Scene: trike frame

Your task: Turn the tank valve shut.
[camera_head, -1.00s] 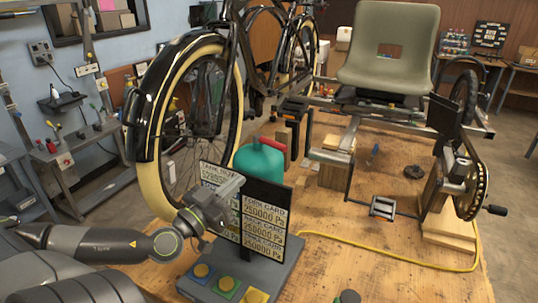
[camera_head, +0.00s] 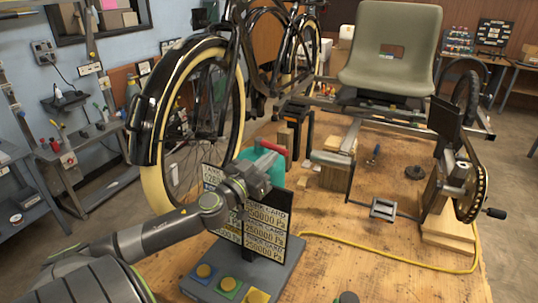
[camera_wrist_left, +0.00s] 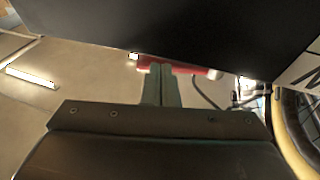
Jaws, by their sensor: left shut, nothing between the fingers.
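The teal tank (camera_head: 279,172) stands behind the black card panel, mostly hidden by the panel and my left gripper. Its red valve handle (camera_head: 271,146) shows at its top. My left gripper (camera_head: 268,161) is shut and empty, raised in front of the tank, just below the red handle in the picture. In the left wrist view the closed fingers (camera_wrist_left: 161,84) point up at the red handle (camera_wrist_left: 190,69); their tips overlap its left part. I cannot tell whether they touch. My right gripper is out of view.
The card panel (camera_head: 262,226) stands close under my left gripper, on a grey base with blue, green and yellow buttons (camera_head: 229,283). A bicycle wheel (camera_head: 160,190) is at the left. A yellow cable (camera_head: 385,260) crosses the bench. Bare bench lies right of the panel.

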